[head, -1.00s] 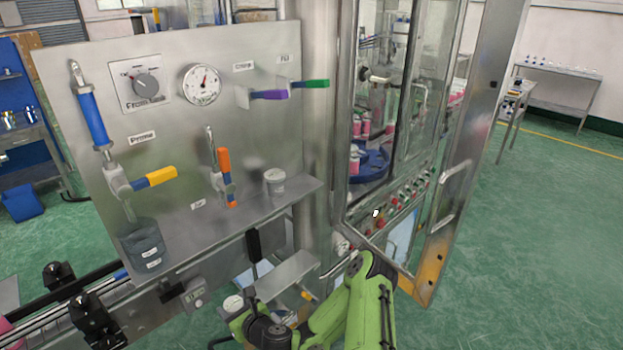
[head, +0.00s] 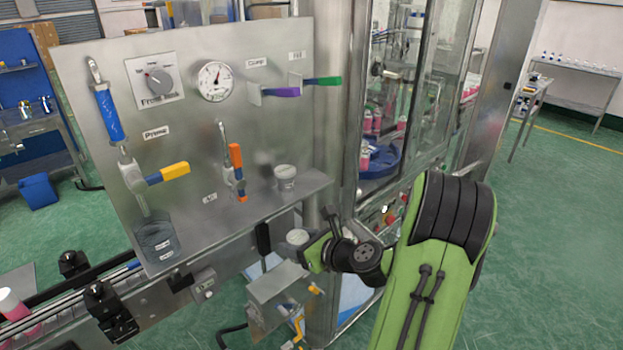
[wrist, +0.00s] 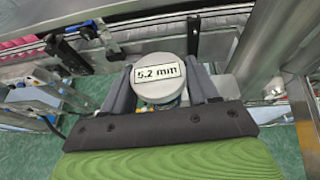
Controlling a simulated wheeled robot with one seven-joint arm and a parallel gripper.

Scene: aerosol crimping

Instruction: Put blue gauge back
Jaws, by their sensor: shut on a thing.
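A round gauge (wrist: 158,74) with a pale grey top and a "5.2 mm" label sits between the two dark fingers of my gripper (wrist: 161,82) in the wrist view. In the head view the pale top of the gauge (head: 297,237) shows at the end of my arm, below the panel shelf and left of the machine frame. My gripper (head: 300,249) is small and partly hidden there. A similar grey, labelled round piece (head: 286,176) stands on the shelf.
The steel panel (head: 110,75) carries a dial, a pressure gauge (head: 215,81) and several coloured handles. A small metal box (head: 278,283) with yellow parts is below my gripper. The glass-walled machine (head: 400,150) stands to the right, and a conveyor (head: 150,300) runs lower left.

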